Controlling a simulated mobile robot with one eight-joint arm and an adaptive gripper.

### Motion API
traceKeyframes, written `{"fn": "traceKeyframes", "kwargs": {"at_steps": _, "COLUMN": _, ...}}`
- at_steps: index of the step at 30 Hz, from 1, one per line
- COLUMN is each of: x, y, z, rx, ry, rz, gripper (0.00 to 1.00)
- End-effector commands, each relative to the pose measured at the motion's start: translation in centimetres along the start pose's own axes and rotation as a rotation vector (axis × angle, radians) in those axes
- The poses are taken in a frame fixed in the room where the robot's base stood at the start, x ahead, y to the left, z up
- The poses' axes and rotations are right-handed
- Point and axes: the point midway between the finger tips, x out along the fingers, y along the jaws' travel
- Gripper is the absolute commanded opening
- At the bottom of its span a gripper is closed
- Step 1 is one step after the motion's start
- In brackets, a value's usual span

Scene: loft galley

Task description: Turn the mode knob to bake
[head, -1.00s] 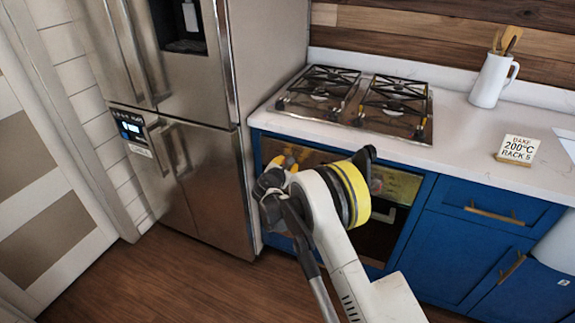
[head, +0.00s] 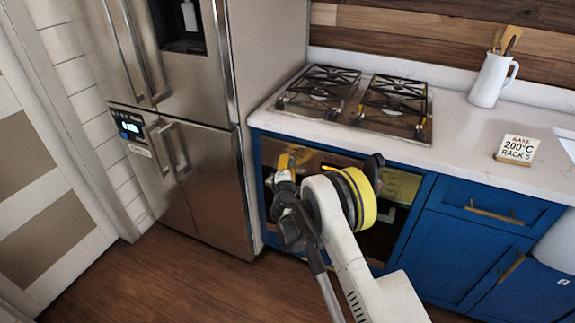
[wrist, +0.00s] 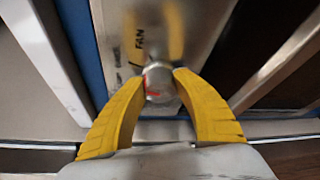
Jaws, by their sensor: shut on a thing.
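The mode knob (wrist: 159,84) is a round metal knob with a red mark, in the middle of the wrist view. My gripper (wrist: 160,82) has its two yellow fingers closed on either side of it. Lettering on the panel (wrist: 139,40) beyond the knob includes "FAN"; the rest is too blurred to read. In the head view my gripper (head: 286,166) is at the upper left of the oven front (head: 318,160), and my arm hides part of the oven. The knob cannot be made out there.
A card (head: 517,150) on the counter reads 200°C and rack 5, its top word probably bake. A gas hob (head: 352,103) is above the oven. The steel fridge (head: 205,190) stands close to the left of my gripper. A white jug (head: 489,80) holds wooden utensils.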

Motion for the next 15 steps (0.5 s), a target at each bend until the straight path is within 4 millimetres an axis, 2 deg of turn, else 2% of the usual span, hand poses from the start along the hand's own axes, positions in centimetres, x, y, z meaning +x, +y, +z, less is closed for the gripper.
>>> {"fn": "traceKeyframes", "kwargs": {"at_steps": 15, "x": 0.05, "y": 0.1, "z": 0.0, "rx": 0.106, "ry": 0.0, "rz": 0.045, "gripper": 0.04}}
